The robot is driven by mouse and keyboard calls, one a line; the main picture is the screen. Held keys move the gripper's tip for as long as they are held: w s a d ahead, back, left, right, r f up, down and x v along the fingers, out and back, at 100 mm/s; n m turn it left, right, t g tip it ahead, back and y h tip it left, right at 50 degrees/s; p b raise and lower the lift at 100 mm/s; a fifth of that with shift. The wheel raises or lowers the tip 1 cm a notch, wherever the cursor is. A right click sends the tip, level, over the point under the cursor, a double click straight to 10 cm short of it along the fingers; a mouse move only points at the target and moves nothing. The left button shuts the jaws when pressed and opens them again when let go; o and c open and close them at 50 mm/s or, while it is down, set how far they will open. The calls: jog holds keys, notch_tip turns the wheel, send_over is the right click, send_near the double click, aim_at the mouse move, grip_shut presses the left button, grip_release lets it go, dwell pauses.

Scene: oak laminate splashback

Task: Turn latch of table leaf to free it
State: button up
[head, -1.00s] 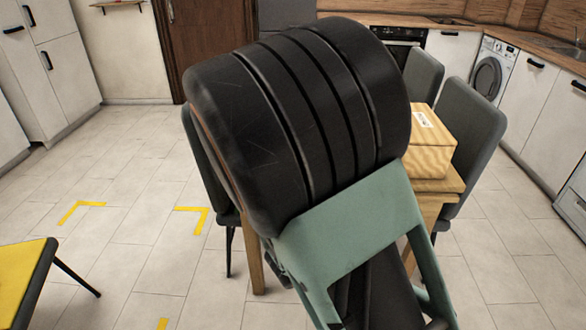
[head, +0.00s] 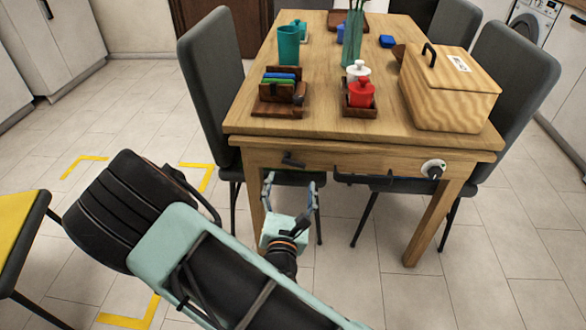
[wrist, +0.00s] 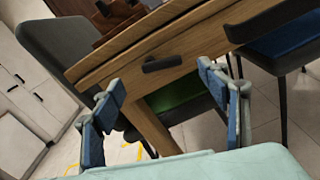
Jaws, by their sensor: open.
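The wooden table (head: 340,128) stands ahead, with a second board edge (head: 380,145) showing just under its top; I cannot tell for sure which part is the leaf. A small dark latch-like handle (head: 292,160) sits on the left of the front apron, lying roughly level. In the wrist view this latch (wrist: 162,63) appears beyond and between my fingers. My gripper (head: 291,184) is open and empty, just in front of and slightly below the latch in the head view. Its fingers point toward the table, with no visible contact.
A dark bar (head: 362,180) and a white round fitting with a black knob (head: 433,169) are farther right on the apron. A wooden box (head: 450,88), jars and a holder (head: 280,105) stand on top. Grey chairs (head: 212,85) flank the table; a yellow seat (head: 15,225) is left.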

aim_at(294, 163)
jog(key=w+b, duration=0.1)
jog(key=w, duration=0.6)
jog(key=shift+w+d, duration=0.15)
